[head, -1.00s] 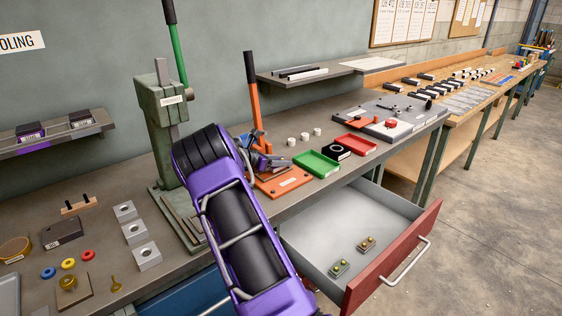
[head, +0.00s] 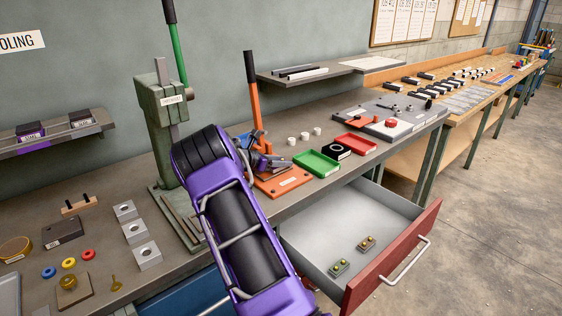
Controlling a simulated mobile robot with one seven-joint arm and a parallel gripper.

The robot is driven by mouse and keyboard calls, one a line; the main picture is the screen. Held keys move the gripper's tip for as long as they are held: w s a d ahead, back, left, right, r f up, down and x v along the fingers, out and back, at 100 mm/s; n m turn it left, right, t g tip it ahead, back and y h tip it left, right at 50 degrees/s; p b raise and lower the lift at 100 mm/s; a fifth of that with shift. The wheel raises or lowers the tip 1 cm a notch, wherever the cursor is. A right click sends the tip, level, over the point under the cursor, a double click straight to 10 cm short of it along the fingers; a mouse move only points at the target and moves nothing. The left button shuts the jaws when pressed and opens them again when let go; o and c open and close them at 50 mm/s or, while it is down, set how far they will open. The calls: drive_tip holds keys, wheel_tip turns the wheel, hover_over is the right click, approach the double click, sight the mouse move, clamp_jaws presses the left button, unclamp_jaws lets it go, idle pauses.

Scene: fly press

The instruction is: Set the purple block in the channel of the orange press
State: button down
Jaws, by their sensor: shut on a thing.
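The orange press (head: 289,182) stands on the bench, with its upright lever (head: 253,100) behind my arm. My gripper (head: 268,165) is at the press, over the rear part of its base. It is shut on a small purple piece, which I take to be the purple block; the fingers and press parts mostly hide it. The channel of the press is hidden behind my gripper and arm, so I cannot tell whether the block is in it, touching it or above it.
A green press (head: 160,125) stands left of my arm. A green tray (head: 317,163), a black block with a round hole (head: 337,151) and a red tray (head: 355,145) lie right of the orange press. An open drawer (head: 350,235) juts out below the bench.

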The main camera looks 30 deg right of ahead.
drive_tip(key=shift+f, duration=0.45)
idle(1.2)
drive_tip(key=shift+c, duration=1.8)
unclamp_jaws()
drive_tip(key=shift+f, duration=0.1)
drive_tip(key=shift+s, duration=0.1)
